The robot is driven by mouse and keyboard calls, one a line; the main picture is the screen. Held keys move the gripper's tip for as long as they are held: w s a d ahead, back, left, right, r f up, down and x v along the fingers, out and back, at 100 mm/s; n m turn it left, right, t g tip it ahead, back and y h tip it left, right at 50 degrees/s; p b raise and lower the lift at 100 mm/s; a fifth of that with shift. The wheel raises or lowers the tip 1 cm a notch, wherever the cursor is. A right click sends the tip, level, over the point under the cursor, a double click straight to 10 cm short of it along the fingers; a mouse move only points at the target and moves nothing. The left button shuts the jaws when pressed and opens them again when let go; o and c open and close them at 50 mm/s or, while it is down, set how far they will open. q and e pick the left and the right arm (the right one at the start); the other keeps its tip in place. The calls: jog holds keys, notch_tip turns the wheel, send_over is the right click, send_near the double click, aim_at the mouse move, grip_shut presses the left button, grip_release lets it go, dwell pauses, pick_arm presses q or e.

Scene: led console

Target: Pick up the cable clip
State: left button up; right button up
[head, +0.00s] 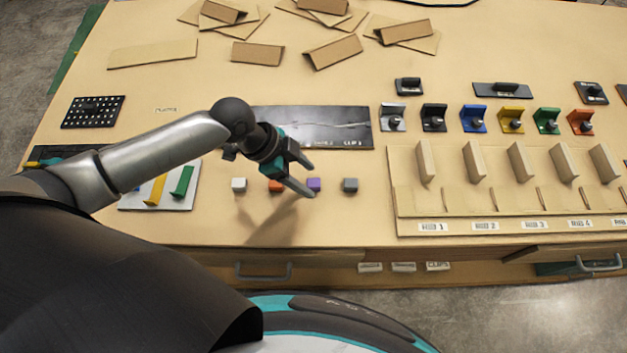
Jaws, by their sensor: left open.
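My left gripper (312,180) is open, with its two fingers pointing right above the front middle of the table. A purple block (314,184) shows between the fingertips, close to the lower one; I cannot tell whether they touch. A white block (239,185) lies to the left and a grey block (350,185) to the right. I cannot tell which small part is the cable clip. A black panel (345,125) with a "CLIP" label lies behind the gripper. My right gripper is not in view.
A cardboard rack (410,195) with upright dividers stands at the right. Several coloured brackets, including a blue one (474,118), stand behind it. Cardboard pieces (258,53) lie at the back. A black perforated plate (93,111) lies at the left.

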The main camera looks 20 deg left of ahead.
pick_arm(q)
jog(key=shift+x, duration=1.1)
jog(key=shift+a, duration=0.1)
grip_shut()
